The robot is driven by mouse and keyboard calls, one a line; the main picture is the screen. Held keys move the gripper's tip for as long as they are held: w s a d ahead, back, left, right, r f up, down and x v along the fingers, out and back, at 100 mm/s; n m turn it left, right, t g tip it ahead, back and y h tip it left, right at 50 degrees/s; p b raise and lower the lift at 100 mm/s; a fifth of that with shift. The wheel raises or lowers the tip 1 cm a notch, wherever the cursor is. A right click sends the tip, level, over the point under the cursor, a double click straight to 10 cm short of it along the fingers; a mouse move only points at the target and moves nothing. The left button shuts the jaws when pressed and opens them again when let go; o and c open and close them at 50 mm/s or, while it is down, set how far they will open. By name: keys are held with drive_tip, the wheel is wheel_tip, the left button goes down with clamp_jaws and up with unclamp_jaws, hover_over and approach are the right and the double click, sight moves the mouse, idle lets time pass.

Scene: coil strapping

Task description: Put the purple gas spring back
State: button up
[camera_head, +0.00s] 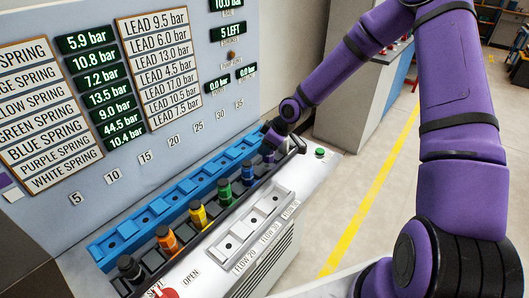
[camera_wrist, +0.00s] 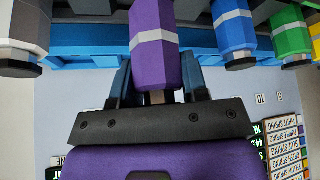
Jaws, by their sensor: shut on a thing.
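The purple gas spring (camera_wrist: 154,62) stands between the fingers of my gripper (camera_wrist: 155,88) in the wrist view. It has a pale band, and its far end runs out of the top of the picture. My gripper is shut on its near end. In the head view my gripper (camera_head: 272,137) is at the far end of the blue rack (camera_head: 113,238), just beyond the blue spring (camera_head: 248,173), and mostly hides the purple one. I cannot tell whether the purple spring is fully seated or slightly raised.
The green (camera_head: 225,191), yellow (camera_head: 198,214) and orange (camera_head: 167,240) springs stand in the same row, with a black-capped one (camera_head: 130,268) nearest. A grey spring (camera_wrist: 22,32) stands left of my gripper in the wrist view. The white tray (camera_head: 228,243) in front has empty sockets.

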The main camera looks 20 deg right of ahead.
drive_tip(key=shift+w, duration=0.45)
drive_tip(key=shift+w+f, duration=0.2)
drive_tip(key=shift+f, duration=1.6)
drive_tip(key=shift+f, duration=0.1)
drive_tip(key=o, duration=1.2)
drive_tip(key=v, duration=1.2)
